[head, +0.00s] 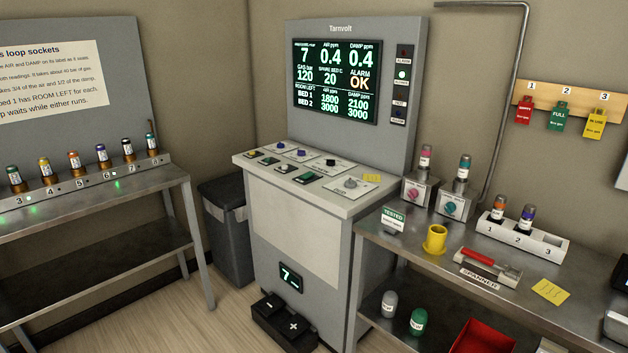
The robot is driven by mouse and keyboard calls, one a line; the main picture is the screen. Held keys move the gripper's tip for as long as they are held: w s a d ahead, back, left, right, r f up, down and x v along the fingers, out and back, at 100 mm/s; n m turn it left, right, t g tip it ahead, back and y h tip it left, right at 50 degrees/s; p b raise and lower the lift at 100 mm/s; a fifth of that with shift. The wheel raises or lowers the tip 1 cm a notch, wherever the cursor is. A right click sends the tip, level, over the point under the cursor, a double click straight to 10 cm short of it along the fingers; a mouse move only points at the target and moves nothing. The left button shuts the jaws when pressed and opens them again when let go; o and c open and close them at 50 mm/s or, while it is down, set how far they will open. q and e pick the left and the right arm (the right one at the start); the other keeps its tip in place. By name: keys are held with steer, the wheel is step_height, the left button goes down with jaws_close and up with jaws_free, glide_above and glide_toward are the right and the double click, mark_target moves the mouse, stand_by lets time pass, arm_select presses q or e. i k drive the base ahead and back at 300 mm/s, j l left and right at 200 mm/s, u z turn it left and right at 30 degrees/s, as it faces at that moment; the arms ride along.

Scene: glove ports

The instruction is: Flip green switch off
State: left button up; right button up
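The grey console (293,212) labelled Tarnvolt stands in the middle of the head view, with a sloped control top. The upright screen (337,80) above shows green and white readings and an orange "ALARM OK". Neither of my grippers is in view.
A dark bin (228,230) and socket bench (90,195) stand left. The right bench (400,262) holds a yellow cup (435,240), a spanner (485,264) and canisters.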

mark_target(306, 175)
steer(key=i+z, duration=0.2)
steer(key=i, duration=1.3)
